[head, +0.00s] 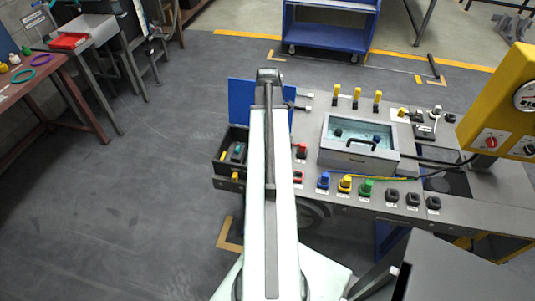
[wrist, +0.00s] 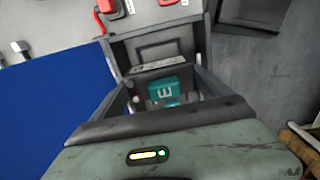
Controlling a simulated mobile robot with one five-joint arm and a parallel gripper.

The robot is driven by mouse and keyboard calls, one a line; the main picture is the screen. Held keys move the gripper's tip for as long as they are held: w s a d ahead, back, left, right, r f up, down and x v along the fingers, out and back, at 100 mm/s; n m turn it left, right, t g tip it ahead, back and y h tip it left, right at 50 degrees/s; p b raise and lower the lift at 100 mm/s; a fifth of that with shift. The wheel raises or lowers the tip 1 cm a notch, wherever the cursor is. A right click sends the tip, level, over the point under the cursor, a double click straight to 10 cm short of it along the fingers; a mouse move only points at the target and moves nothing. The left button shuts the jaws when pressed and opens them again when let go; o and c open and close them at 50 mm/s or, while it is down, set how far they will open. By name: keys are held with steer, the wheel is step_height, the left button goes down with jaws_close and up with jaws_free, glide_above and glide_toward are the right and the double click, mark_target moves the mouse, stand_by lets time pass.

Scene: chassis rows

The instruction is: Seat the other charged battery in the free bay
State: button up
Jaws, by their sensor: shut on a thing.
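Beyond the block is an open dark bay box (wrist: 118,50), also seen at the bench's left end in the head view (head: 226,171).
A blue panel (head: 241,96) stands behind the box. Red parts (head: 301,151) and a grey lidded case (head: 345,155) are on the bench to the right. Blue, yellow and green connectors (head: 345,184) line its front. The floor to the left is clear.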

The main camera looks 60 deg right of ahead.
steer(key=shift+f+b, duration=4.65)
steer(key=shift+f, duration=1.35)
steer(key=shift+f, duration=0.15)
steer(key=shift+f+b, duration=0.85)
steer(key=shift+b, duration=0.15)
steer(key=o, duration=1.9)
step_height(320, 180, up, 8)
steer(key=p, duration=0.8)
steer(key=shift+r, duration=0.1)
steer(key=shift+f, duration=0.2)
